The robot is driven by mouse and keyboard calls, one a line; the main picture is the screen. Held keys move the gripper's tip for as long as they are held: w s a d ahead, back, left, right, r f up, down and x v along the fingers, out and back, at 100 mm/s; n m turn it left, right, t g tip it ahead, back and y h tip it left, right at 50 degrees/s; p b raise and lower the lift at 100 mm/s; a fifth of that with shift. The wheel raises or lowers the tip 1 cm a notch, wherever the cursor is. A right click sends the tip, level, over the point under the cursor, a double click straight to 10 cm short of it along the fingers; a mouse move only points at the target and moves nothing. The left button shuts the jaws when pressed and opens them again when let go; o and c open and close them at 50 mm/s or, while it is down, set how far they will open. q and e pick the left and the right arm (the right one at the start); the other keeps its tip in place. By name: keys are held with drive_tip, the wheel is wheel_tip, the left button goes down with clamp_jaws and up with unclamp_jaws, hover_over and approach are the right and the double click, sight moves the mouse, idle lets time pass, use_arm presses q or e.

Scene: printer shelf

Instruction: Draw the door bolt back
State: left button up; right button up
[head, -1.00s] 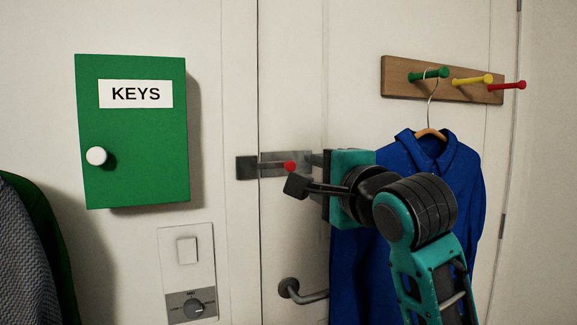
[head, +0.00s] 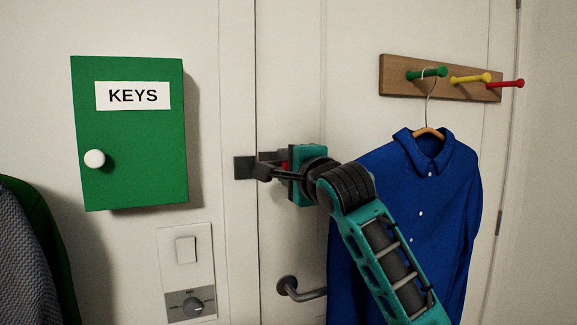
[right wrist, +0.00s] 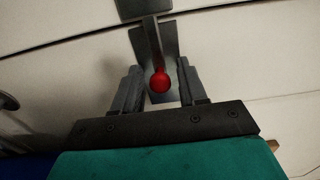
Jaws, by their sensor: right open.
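The door bolt is a grey metal bar with a red knob on the white door. Its keeper plate (head: 244,167) shows on the frame side in the head view, and the bar spans the gap toward it. My right gripper (head: 264,165) is at the bolt and hides most of it. In the right wrist view the red knob (right wrist: 160,82) sits between the two open fingers of the right gripper (right wrist: 158,88), with a gap on each side. The bolt bar (right wrist: 153,42) runs away from the knob to the plate at the top. My left gripper is not in view.
A green KEYS cabinet (head: 130,150) hangs left of the door. A light switch panel (head: 186,270) is below it. A blue shirt (head: 420,220) hangs from the peg rack (head: 395,78) beside my right arm. A door handle (head: 300,290) is below the bolt.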

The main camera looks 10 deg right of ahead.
clamp_jaws()
idle(0.5)
drive_tip(key=shift+w+d, duration=0.2)
drive_tip(key=shift+d, duration=0.7)
drive_tip(key=shift+w+d, duration=0.15)
drive_tip(key=shift+d, duration=0.75)
unclamp_jaws()
drive_tip(key=shift+d, duration=0.15)
drive_tip(key=shift+s, duration=0.1)
